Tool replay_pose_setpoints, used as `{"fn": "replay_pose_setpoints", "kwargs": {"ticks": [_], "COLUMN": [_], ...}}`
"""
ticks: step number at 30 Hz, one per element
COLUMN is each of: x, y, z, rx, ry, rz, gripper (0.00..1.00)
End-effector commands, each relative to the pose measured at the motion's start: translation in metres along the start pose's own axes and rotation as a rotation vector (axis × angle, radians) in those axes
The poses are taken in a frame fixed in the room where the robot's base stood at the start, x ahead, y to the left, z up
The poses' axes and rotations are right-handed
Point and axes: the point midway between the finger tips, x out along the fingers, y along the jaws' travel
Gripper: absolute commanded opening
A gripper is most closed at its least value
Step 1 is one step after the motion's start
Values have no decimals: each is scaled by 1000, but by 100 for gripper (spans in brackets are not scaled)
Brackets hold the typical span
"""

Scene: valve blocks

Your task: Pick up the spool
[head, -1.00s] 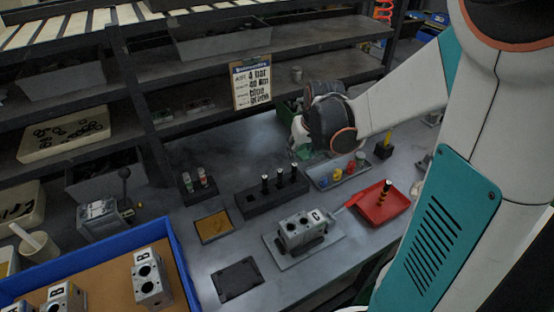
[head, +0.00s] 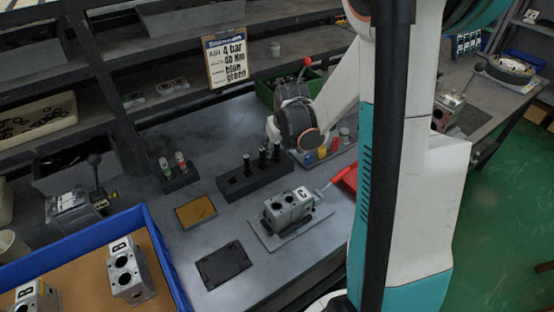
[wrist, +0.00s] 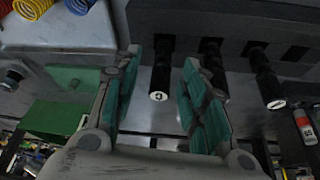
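Several dark spools stand in a black rack (head: 236,187) on the bench in the head view. In the wrist view a dark spool (wrist: 160,72) with a white marked end lies between the fingers of my gripper (wrist: 160,62). The fingers are open, with a gap on each side of this spool. Two more dark spools (wrist: 213,68) (wrist: 266,82) are to its right, one with a white numbered end. The rack (wrist: 240,22) shows at the top of the wrist view.
A valve block marked C (head: 288,207) sits on a plate in front of the rack. A green bin (head: 265,92) is behind my wrist, and a tray with coloured springs (head: 322,153) is to the right.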

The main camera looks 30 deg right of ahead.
Motion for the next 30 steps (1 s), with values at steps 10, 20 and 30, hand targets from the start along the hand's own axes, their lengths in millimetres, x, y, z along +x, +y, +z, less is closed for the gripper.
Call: {"fn": "replay_pose_setpoints", "kwargs": {"ticks": [10, 20, 30], "x": [1, 1, -15], "y": [0, 0, 0], "z": [0, 0, -7], "rx": [0, 0, 0], "ry": [0, 0, 0], "rz": [0, 0, 0], "gripper": [12, 0, 0]}}
